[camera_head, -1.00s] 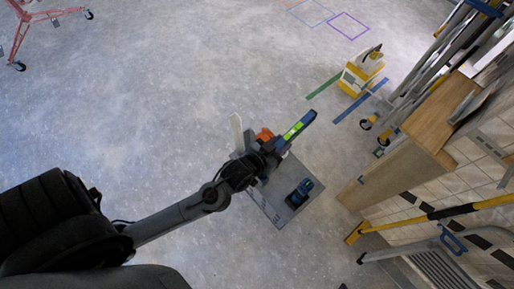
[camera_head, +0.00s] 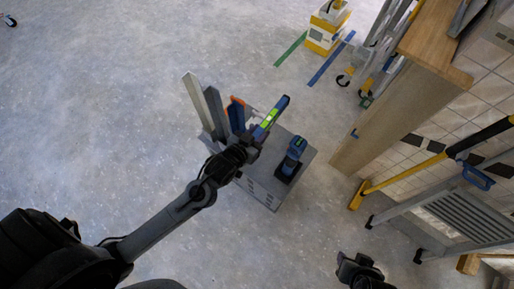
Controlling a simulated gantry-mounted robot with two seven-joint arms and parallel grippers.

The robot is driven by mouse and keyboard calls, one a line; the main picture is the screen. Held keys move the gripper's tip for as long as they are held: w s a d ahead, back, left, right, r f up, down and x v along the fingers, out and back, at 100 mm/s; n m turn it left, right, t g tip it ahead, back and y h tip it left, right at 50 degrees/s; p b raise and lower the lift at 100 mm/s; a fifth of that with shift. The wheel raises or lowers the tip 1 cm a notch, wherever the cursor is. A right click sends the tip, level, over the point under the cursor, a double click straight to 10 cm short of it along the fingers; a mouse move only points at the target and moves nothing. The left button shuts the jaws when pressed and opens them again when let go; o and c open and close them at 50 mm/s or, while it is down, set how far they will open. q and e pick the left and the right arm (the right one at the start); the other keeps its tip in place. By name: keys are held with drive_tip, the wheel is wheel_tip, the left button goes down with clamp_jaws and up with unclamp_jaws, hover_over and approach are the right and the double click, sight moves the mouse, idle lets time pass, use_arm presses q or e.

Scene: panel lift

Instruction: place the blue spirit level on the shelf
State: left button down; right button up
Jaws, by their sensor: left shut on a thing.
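The blue spirit level (camera_head: 271,117), with a bright green window in its middle, is in my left gripper (camera_head: 246,144). The gripper is shut on it near its lower end, and the level points up and right above a grey tool stand. A wooden shelf unit (camera_head: 396,117) stands to the right, apart from the level. Its top (camera_head: 438,42) shows, but any lower boards are hidden from this angle. A black part that looks like my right gripper (camera_head: 360,270) shows at the bottom edge; its jaws are not clear.
The grey stand (camera_head: 262,192) holds a blue drill (camera_head: 292,158), upright grey pieces (camera_head: 205,106) and an orange-handled tool (camera_head: 236,108). A stepladder (camera_head: 455,212) and a yellow-ended pole (camera_head: 400,178) are at the right. A yellow-white machine (camera_head: 327,27) stands behind.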

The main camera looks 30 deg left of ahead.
use_arm(q)
drive_tip(key=b, duration=2.5)
hover_over(260, 168)
wheel_tip(260, 168, down, 27)
wheel_tip(260, 168, down, 10)
drive_tip(key=b, duration=0.6)
drive_tip(key=shift+b, duration=0.3)
drive_tip(key=shift+w+f, duration=0.1)
drive_tip(key=c, duration=0.8)
unclamp_jaws()
